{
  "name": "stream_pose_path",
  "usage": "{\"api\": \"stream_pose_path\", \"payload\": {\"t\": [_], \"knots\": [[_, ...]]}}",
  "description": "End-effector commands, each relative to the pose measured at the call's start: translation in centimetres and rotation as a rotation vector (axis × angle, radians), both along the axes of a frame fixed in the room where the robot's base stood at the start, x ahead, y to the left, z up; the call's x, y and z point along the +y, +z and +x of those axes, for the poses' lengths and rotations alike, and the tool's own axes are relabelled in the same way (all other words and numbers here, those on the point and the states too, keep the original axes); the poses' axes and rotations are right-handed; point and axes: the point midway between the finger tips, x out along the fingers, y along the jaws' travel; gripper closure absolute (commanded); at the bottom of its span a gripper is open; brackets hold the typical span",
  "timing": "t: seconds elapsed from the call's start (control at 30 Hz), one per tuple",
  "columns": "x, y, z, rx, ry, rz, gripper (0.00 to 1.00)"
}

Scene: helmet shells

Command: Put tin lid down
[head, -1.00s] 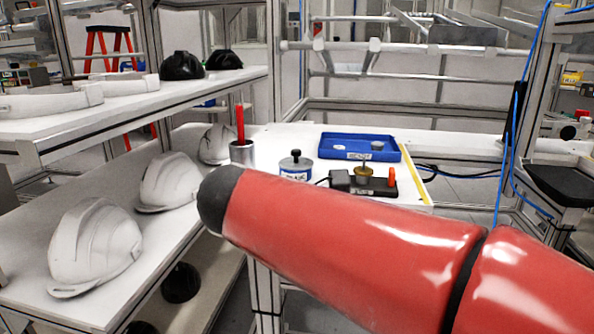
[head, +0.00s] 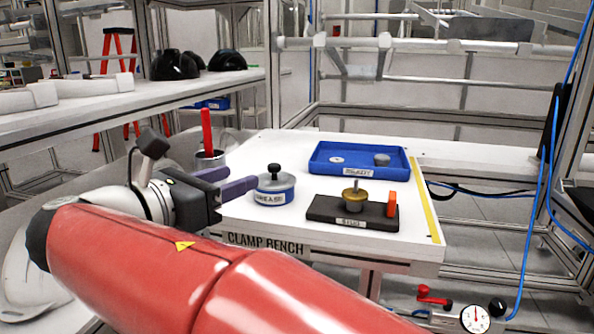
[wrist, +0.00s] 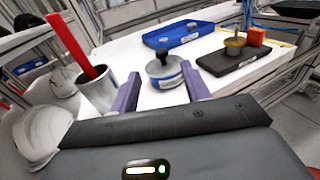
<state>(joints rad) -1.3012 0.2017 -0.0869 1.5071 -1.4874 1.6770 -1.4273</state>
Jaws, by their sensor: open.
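The tin (head: 275,196) stands upright on the clamp bench, round and metal with a blue-and-white label that seems to read GREASE. Its grey lid (head: 282,182) with a black knob (head: 274,169) sits on top; whether it is fully seated I cannot tell. My gripper (head: 243,177) is open and empty, its purple fingers pointing at the tin from the left. In the wrist view the tin (wrist: 166,74) and its knob (wrist: 167,55) show ahead between the two fingertips, apparently just beyond them.
A metal cup (head: 208,160) with a red stick stands left of the fingers, close to them. A blue tray (head: 335,172) with small parts lies at the back. A black base (head: 330,208) with a brass part and an orange block is to the right. The bench (head: 300,228) front is clear.

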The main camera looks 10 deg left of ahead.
Motion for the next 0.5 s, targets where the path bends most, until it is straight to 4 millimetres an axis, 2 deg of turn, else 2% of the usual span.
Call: {"api": "stream_pose_path", "payload": {"t": [0.27,0.5], "knots": [[-1.3,-0.3,2.5,-0.001,-0.002,-0.001,0.53],[-3.0,-0.6,5.5,-0.001,-0.001,0.0,0.53]]}}
